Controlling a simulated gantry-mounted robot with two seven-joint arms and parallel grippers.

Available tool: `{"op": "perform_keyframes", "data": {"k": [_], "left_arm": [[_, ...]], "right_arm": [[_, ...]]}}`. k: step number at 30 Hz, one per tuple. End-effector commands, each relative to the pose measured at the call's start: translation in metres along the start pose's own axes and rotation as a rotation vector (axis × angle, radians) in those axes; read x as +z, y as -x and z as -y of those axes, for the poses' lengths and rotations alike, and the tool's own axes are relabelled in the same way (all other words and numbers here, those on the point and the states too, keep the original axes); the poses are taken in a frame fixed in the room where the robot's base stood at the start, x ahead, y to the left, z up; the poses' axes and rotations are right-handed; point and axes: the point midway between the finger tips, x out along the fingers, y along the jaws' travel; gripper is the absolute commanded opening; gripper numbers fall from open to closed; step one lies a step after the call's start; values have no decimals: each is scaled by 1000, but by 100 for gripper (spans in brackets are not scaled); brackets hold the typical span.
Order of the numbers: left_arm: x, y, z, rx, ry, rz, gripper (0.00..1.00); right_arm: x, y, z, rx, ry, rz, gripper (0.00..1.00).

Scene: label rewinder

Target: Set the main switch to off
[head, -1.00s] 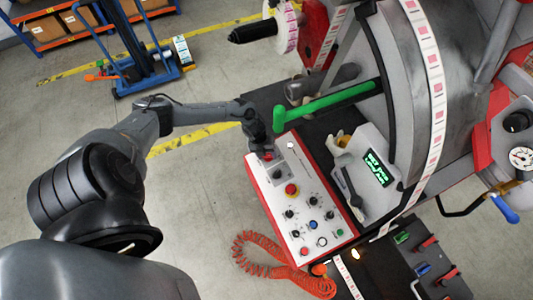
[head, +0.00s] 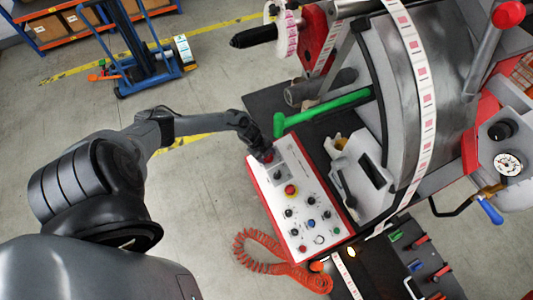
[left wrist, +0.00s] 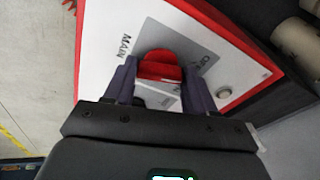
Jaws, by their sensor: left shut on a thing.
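The main switch is a red rotary knob (left wrist: 160,66) on a grey plate marked MAIN, at the far end of the white, red-edged control panel (head: 279,201). In the left wrist view its red grip sits between the two fingers of my left gripper (left wrist: 160,88), which is shut on it. The panel surface (left wrist: 112,40) surrounds it. The knob's exact pointer setting is hard to read, as the fingers cover part of the plate. In the head view my left gripper (head: 264,152) reaches down onto that panel end. My right gripper is not in view.
A red mushroom button (head: 290,190) and several small knobs and buttons lie further down the panel. A green handle (head: 325,108) extends close beside my left wrist. A coiled orange cable (head: 262,257) hangs at the panel's near end. Open floor lies left.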

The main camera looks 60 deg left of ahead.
Motion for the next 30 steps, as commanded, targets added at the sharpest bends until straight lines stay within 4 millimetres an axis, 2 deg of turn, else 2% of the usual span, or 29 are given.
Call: {"op": "perform_keyframes", "data": {"k": [12,29,30], "left_arm": [[-1,1,0,-29,205,-1,25],[-1,0,0,-34,239,-1,25],[0,0,0,-34,239,-1,58]], "right_arm": [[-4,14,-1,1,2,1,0],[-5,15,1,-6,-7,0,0],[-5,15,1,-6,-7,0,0]]}}
